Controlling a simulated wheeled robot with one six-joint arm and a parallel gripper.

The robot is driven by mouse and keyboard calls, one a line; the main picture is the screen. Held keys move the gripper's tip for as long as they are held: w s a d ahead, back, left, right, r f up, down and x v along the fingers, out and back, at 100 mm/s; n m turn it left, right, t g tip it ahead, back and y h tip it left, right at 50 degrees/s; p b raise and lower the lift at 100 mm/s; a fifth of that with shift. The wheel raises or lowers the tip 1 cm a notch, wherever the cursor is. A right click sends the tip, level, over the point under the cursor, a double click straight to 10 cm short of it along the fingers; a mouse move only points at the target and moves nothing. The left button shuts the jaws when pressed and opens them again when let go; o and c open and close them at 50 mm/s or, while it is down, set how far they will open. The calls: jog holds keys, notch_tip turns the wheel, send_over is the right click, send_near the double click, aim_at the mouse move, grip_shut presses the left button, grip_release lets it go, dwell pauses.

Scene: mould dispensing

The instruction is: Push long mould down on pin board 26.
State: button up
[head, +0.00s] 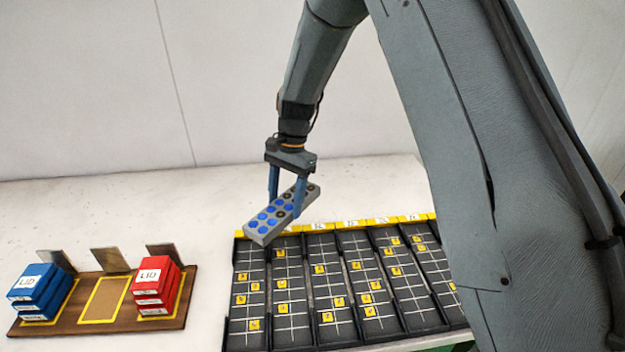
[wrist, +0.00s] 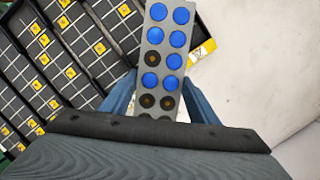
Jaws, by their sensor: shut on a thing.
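My gripper (head: 287,192) is shut on the long mould (head: 262,231), a grey block with two rows of round cavities. Most visible cavities are blue and a few are dark. The mould is held tilted in the air near the back-left end of the black pin boards (head: 290,293). The wrist view shows the mould (wrist: 153,73) between the blue fingers (wrist: 158,97), with its near end hidden by the gripper body. The boards carry white grid lines and yellow numbered tags.
A wooden tray (head: 62,319) at left holds blue LID boxes (head: 38,290) and red LID boxes (head: 155,285), with an empty yellow-outlined place (head: 104,299) between them. Upright metal plates stand behind. The white table is clear between the tray and the boards.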

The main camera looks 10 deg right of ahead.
jog(key=s+a+n+g+h+p, duration=0.1)
jog(key=s+a+n+p, duration=0.1)
jog(key=s+a+n, duration=0.45)
jog(key=s+a+n+h+p, duration=0.15)
jog(key=s+a, duration=0.25)
jog(key=s, duration=0.5)
jog(key=shift+d+f+n+y+b, duration=0.1)
jog(key=shift+f+n+y+b, duration=0.25)
jog(key=shift+f+b, duration=1.55)
jog(key=shift+f, duration=0.85)
jog(key=shift+p, duration=0.4)
dwell(0.9)
jog(key=shift+f+b, duration=0.45)
jog(key=shift+f, duration=0.9)
dwell(1.0)
